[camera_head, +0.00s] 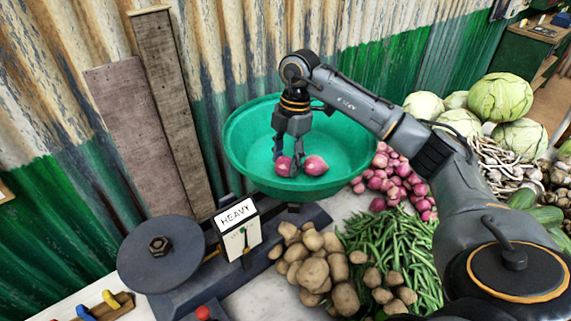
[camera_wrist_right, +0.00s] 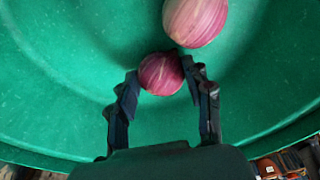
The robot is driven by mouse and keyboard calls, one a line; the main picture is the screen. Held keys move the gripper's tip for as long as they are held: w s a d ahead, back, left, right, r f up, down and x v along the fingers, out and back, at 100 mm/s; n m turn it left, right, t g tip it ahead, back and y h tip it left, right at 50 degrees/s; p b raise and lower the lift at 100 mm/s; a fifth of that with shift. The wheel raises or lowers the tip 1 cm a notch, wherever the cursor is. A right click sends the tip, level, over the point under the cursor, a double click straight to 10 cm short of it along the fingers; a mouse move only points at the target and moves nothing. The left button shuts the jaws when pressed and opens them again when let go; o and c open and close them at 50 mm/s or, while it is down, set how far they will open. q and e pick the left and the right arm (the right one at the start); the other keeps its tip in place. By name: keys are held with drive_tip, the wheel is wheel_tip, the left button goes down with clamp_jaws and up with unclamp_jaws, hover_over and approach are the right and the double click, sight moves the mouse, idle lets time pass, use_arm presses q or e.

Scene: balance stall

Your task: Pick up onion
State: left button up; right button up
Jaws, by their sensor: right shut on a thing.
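Two pink-purple onions are in the green bowl (camera_head: 250,160). My right gripper (camera_head: 289,166) reaches down into the bowl from above. It is shut on the left onion (camera_head: 283,166), which also shows between the fingers in the right wrist view (camera_wrist_right: 161,74). The other onion (camera_head: 316,165) is just to the right, outside the fingers; in the right wrist view it lies beyond the fingertips (camera_wrist_right: 195,20). Whether the held onion touches the bowl floor, I cannot tell. My left gripper is not in view.
The bowl sits on a dark scale with a round plate (camera_head: 160,254) and a "HEAVY" sign (camera_head: 237,228). Potatoes (camera_head: 313,264), green beans (camera_head: 395,248), a pile of onions (camera_head: 396,182) and cabbages (camera_head: 499,98) crowd the right. A corrugated wall (camera_head: 235,50) stands behind.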

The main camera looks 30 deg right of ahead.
sight(285, 158)
drive_tip(key=shift+r, duration=0.4)
wheel_tip(285, 158, up, 2)
drive_tip(key=shift+w+r+b, duration=0.1)
drive_tip(key=shift+r+b, duration=0.05)
drive_tip(key=shift+b, duration=0.65)
drive_tip(key=s+a+r+p, duration=0.1)
drive_tip(key=s+a+r, duration=0.8)
drive_tip(key=r, duration=0.3)
drive_tip(key=shift+s+a+r+p, duration=0.25)
drive_tip(key=shift+s+r+p, duration=0.15)
drive_tip(key=shift+s, duration=0.35)
drive_tip(key=shift+f, duration=0.15)
